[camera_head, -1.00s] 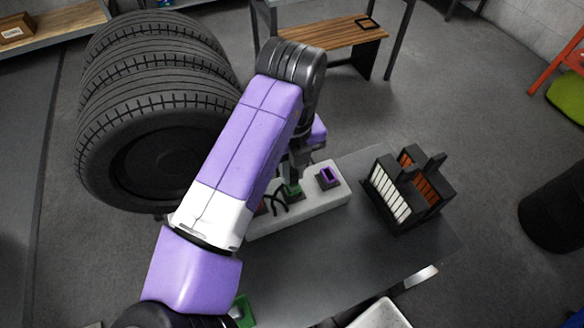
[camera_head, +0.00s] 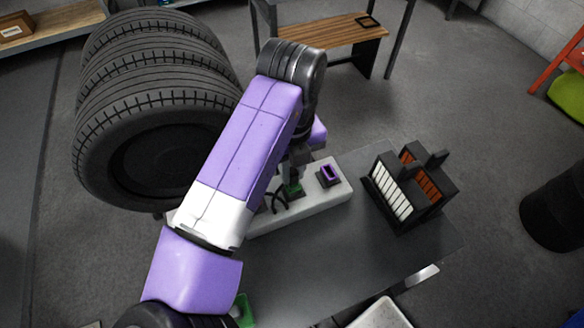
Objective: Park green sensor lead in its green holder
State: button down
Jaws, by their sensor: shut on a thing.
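My gripper (camera_head: 292,178) points down over the white sensor block (camera_head: 322,203) and is shut on the green sensor lead (camera_head: 292,190), of which a small green part shows just below the fingers. The lead sits at or just above the block; I cannot tell whether it is still seated in it. A dark cable (camera_head: 273,202) curves beside it. A green item (camera_head: 243,312), perhaps the green holder, shows at the bottom of the view, mostly hidden behind my arm.
A purple-rimmed socket (camera_head: 330,174) is on the block's right end. A black rack with white and orange slats (camera_head: 392,195) stands on the grey table (camera_head: 330,262). Large stacked tyres (camera_head: 150,120) are at the left. The table's front middle is clear.

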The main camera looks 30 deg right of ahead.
jog(key=shift+f, duration=0.3)
jog(key=c, duration=1.3)
grip_release()
jog(key=shift+o, duration=0.2)
jog(key=shift+r, duration=0.1)
jog(key=shift+r, duration=3.9)
